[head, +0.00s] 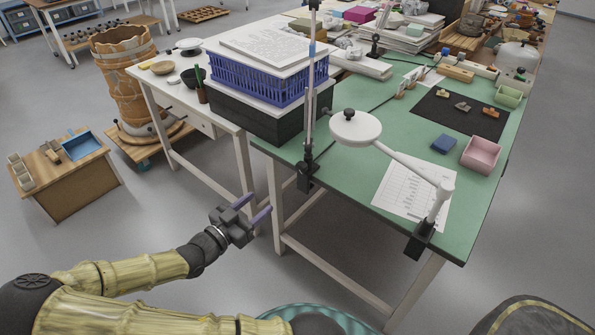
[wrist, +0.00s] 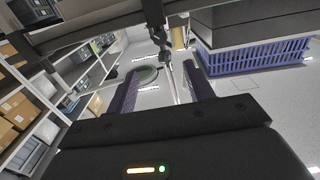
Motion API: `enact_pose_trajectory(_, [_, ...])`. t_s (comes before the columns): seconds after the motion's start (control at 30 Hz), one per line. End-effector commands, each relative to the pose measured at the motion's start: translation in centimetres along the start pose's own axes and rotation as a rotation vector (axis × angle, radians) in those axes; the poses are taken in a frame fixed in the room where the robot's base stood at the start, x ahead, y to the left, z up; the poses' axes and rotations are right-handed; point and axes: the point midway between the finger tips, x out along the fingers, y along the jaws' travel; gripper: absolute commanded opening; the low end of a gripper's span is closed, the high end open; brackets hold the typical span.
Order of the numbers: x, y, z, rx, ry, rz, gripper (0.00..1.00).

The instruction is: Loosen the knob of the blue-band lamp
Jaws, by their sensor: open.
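The blue-band lamp (head: 311,95) is a thin upright pole with a blue band near the top of the head view; its upper end is cut off. Its black clamp (head: 307,178) grips the near left edge of the green table. The knob is too small to make out clearly. My gripper (head: 266,203) is open and empty, left of the clamp and lower, apart from it. In the wrist view, which looks upward, a dark clamp with a thin pole (wrist: 170,75) shows beyond and between the spread purple fingers (wrist: 162,75).
A white lamp (head: 355,126) is clamped at the table's right front corner. Black boxes and a blue-purple basket (head: 268,82) stand left of the pole. White table legs (head: 277,215) stand close to my gripper.

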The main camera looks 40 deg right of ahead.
Motion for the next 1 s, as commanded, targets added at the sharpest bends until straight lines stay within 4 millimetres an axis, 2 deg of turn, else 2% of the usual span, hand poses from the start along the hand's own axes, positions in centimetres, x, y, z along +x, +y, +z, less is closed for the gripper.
enact_pose_trajectory(0.17, [1.9, 0.1, 0.1, -0.001, 0.002, 0.003, 0.52])
enact_pose_trajectory(1.0, [15.8, 0.1, 0.1, -0.001, -0.001, 0.004, 0.52])
